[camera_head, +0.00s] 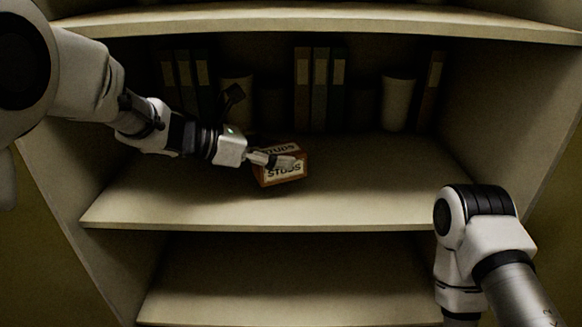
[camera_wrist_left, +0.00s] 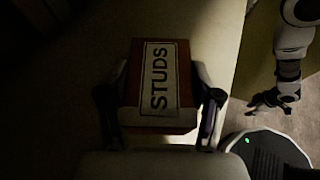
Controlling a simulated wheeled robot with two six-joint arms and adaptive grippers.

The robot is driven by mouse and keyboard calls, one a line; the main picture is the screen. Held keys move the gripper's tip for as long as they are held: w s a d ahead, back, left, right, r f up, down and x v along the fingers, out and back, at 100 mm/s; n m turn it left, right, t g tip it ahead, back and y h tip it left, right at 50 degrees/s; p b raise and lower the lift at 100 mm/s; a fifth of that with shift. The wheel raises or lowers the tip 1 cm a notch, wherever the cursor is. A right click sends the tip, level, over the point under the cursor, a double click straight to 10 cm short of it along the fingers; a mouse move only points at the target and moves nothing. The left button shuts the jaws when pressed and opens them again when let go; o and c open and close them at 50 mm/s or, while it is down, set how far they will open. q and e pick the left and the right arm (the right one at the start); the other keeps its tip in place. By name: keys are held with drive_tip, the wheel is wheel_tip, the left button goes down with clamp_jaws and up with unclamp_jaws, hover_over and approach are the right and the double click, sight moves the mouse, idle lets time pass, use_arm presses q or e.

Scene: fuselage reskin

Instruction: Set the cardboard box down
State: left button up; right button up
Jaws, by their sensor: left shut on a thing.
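The cardboard box (camera_head: 284,172) is small and brown, with white labels reading STUDS on its top and front. It is at the middle shelf (camera_head: 370,200), near the front half of the board. My left gripper (camera_head: 275,160) reaches in from the left and is shut on the box. In the left wrist view the box (camera_wrist_left: 160,85) sits between the two fingers (camera_wrist_left: 160,115), one on each side. I cannot tell whether its underside touches the shelf. My right arm shows at the lower right in the head view, but its gripper is out of that view.
Several binders (camera_head: 319,88) stand along the back of the shelf, with a pale cylindrical container (camera_head: 397,102) to their right. An upper shelf (camera_head: 330,20) runs above my left arm. The middle shelf is clear right of the box. A lower shelf (camera_head: 290,290) looks empty.

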sight(283, 147)
use_arm(q)
drive_tip(key=shift+w+d, duration=0.65)
drive_tip(key=shift+d, duration=0.35)
drive_tip(key=shift+w+d+f, duration=0.1)
drive_tip(key=shift+w+d, duration=0.2)
drive_tip(key=shift+d, duration=0.15)
wheel_tip(283, 147, down, 3)
drive_tip(key=shift+f+b, duration=0.1)
drive_tip(key=shift+b, duration=0.5)
drive_tip(key=shift+f, duration=0.25)
drive_tip(key=o, duration=1.6)
drive_tip(key=shift+c, duration=0.2)
